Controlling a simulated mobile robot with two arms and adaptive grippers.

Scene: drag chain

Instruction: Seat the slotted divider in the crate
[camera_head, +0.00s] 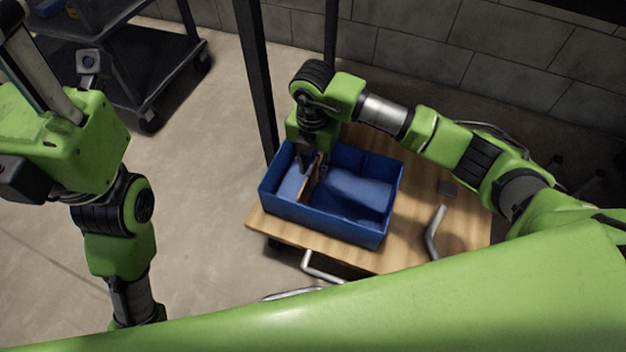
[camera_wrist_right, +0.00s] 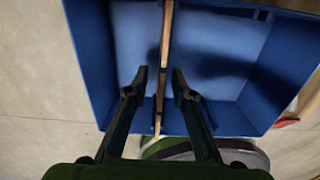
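The blue crate (camera_head: 330,222) stands on a wooden tabletop; it also fills most of the right wrist view (camera_wrist_right: 88,60). The thin brown divider (camera_head: 308,188) stands on edge inside the crate, left of its middle in the head view. In the right wrist view the divider (camera_wrist_right: 167,30) runs as a narrow strip across the crate. My right gripper (camera_wrist_right: 158,82) is open, one finger on each side of the divider, with gaps visible. In the head view it reaches down into the crate (camera_head: 309,160). My left arm is raised at the left; its fingers cannot be made out clearly.
The wooden tabletop (camera_head: 455,225) has free room right of the crate. Dark uprights (camera_head: 258,80) rise behind the crate. A black cart (camera_head: 150,70) stands at the upper left.

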